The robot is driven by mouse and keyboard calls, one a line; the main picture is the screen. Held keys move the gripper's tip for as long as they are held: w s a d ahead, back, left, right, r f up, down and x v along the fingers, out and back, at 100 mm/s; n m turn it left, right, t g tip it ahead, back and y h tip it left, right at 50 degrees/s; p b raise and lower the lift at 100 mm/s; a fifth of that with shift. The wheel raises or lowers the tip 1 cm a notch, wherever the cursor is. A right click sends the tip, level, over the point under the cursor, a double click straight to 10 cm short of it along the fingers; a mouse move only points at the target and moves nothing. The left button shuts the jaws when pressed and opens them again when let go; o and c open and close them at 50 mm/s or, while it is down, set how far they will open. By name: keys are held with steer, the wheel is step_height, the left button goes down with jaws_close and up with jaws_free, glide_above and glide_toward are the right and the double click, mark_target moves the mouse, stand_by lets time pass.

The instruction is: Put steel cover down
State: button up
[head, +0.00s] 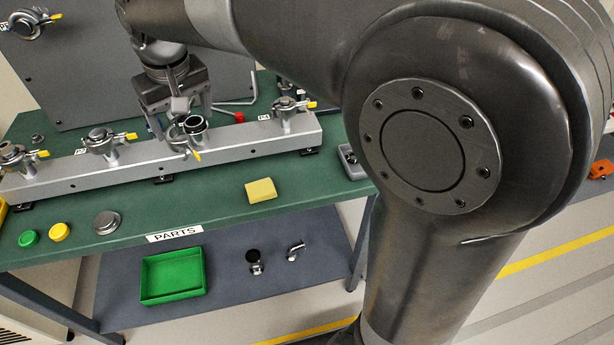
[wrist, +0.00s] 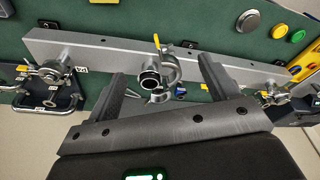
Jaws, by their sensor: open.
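The steel cover (head: 106,222) is a round grey disc lying flat on the green table near its front edge, beside a yellow cap. It also shows in the wrist view (wrist: 248,20) at the upper right. My gripper (head: 183,127) is over the silver rail, away from the cover. In the wrist view my gripper (wrist: 165,75) is open, with an uncapped pipe port (wrist: 150,80) and an open hinged clamp (wrist: 171,66) showing between its fingers. It holds nothing that I can see. Whether the fingers touch the clamp, I cannot tell.
The silver rail (head: 68,177) carries other clamped ports with yellow levers. A green cap (head: 28,238), a yellow cap (head: 59,232) and a yellow sponge-like block (head: 261,190) lie on the green table (head: 215,206). A green tray (head: 172,276) and small fittings sit on the lower shelf.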

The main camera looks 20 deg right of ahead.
steer(key=s+d+m+t, duration=0.1)
steer(key=s+d, duration=0.3)
steer(key=d, duration=0.3)
steer(key=s+d+m+t, duration=0.1)
steer(key=s+d+m, duration=0.1)
steer(key=s+d, duration=0.35)
steer(key=s+d+f+m+t+h, duration=0.1)
steer(key=s+d+f, duration=0.3)
steer(key=s+d, duration=0.5)
steer(key=shift+d+f+m, duration=0.2)
steer(key=shift+d+m, duration=0.5)
steer(key=shift+d, duration=0.45)
